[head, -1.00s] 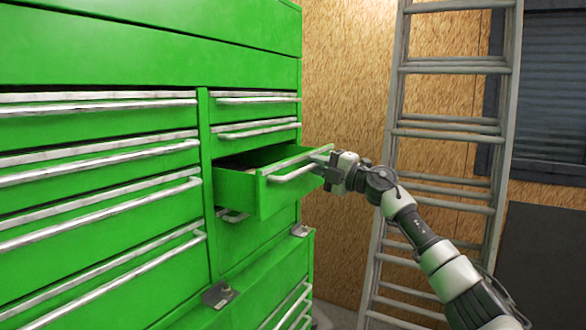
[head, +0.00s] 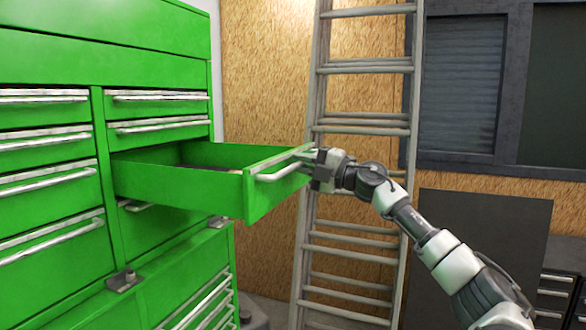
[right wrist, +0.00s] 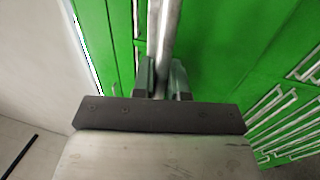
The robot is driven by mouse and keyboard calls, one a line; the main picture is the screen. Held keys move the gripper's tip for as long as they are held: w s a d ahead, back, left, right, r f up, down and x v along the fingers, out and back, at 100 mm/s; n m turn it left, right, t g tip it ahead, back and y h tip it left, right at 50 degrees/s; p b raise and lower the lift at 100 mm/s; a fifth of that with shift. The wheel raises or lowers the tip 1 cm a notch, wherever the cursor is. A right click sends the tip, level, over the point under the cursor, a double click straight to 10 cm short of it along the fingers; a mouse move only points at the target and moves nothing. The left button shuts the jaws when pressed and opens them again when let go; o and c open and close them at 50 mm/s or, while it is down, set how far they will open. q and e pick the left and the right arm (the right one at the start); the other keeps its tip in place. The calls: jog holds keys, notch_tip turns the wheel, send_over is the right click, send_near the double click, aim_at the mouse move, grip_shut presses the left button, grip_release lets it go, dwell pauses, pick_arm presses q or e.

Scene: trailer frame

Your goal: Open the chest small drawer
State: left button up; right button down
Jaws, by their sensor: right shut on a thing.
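The green tool chest (head: 60,75) fills the left of the head view. Its small drawer (head: 205,185) in the right column, third from the top, is pulled far out, and its inside shows. The drawer has a silver bar handle (head: 283,170) along its front. My right gripper (head: 316,168) is shut on this handle near its right end. In the right wrist view, the gripper's two fingers (right wrist: 163,80) sit on both sides of the silver bar. My left gripper is not in view.
Other closed drawers (head: 45,185) with silver handles surround the open one. A metal ladder (head: 360,70) leans on the wood-panel wall behind my right arm. A dark panel (head: 480,240) and a small dark drawer unit (head: 552,297) stand at the right.

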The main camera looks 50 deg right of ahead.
jog(key=shift+v, duration=0.75)
jog(key=c, duration=1.1)
grip_release()
jog(key=shift+r, duration=0.1)
jog(key=shift+c, duration=0.2)
jog(key=b+v, duration=1)
jog(key=b, duration=0.2)
jog(key=shift+s+b, duration=0.35)
jog(key=shift+s, duration=0.05)
jog(key=shift+d, duration=0.1)
